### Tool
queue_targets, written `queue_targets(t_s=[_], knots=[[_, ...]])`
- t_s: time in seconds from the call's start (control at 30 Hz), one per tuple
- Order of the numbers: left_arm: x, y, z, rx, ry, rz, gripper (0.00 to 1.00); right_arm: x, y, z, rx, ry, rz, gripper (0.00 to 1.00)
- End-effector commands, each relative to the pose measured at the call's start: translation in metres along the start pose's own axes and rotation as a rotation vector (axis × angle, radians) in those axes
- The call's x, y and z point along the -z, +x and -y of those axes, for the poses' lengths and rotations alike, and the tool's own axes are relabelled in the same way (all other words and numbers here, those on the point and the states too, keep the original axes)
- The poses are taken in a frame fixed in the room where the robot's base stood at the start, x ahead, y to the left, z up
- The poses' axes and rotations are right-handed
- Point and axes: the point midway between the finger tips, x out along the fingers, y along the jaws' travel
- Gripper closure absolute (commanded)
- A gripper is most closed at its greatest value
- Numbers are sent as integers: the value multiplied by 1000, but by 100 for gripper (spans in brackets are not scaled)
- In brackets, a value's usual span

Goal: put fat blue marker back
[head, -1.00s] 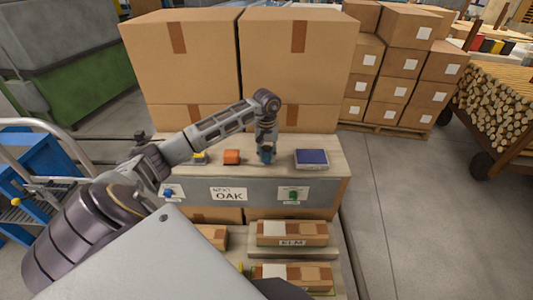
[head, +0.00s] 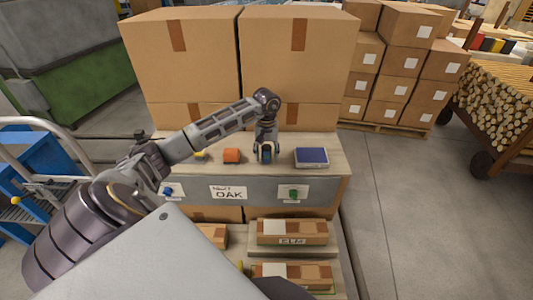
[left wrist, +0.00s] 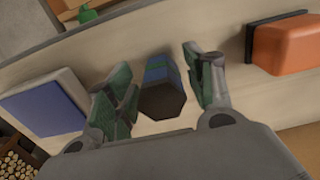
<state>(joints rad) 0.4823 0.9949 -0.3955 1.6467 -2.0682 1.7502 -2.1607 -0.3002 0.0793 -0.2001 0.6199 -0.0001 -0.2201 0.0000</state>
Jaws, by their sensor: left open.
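A stubby dark object with a blue band (left wrist: 160,84), which looks like the fat blue marker, is on the pale wooden shelf top (left wrist: 200,35). In the left wrist view it sits between the two fingers of my left gripper (left wrist: 163,88), with a visible gap to the right finger. The left finger is close to it; I cannot tell whether they touch. In the head view my left gripper (head: 266,153) is low over the shelf top, open around the marker (head: 266,157), which is partly hidden by the fingers. My right gripper is not in view.
A blue-topped pad (head: 311,157) lies right of the gripper, an orange block (head: 232,156) left of it. A white OAK card (head: 229,193), a blue piece (head: 168,191) and a green piece (head: 293,193) are on the front panel. Large cartons (head: 298,70) stand behind.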

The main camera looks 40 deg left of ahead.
Motion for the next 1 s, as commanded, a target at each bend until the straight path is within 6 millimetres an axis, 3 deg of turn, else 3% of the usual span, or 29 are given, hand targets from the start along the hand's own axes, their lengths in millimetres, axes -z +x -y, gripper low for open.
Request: queue_targets(t_s=[0.33,1.0], knots=[[1,-12,0,-1,0,-2,47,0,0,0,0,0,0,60],[1,-79,0,-1,0,-3,47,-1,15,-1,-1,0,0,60]])
